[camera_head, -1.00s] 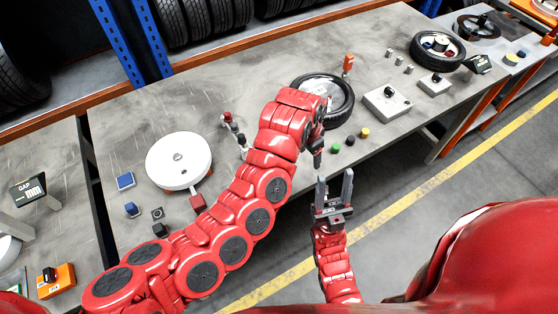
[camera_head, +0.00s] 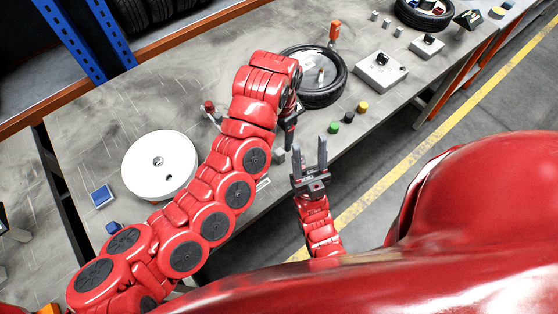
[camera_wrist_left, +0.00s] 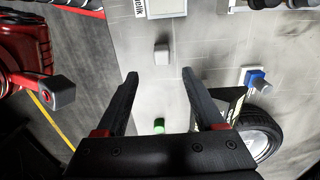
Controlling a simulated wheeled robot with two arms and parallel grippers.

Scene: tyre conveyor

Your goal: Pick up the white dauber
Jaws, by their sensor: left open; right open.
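The white dauber (camera_head: 279,154) is a small pale block on the table near its front edge, just below my left gripper in the head view. In the left wrist view the white dauber (camera_wrist_left: 161,53) stands in line with the gap between the fingers, beyond their tips. My left gripper (camera_wrist_left: 158,76) is open and empty; in the head view its fingers (camera_head: 290,135) are partly hidden by the arm. My right gripper (camera_head: 322,143) is open and empty, fingers up, in front of the table edge.
Green (camera_head: 334,127), black (camera_head: 348,116) and yellow (camera_head: 362,107) daubers line the front edge. A tyre (camera_head: 325,97) lies behind them. A grey control box (camera_head: 381,72) stands to the right, a white round disc (camera_head: 159,162) to the left.

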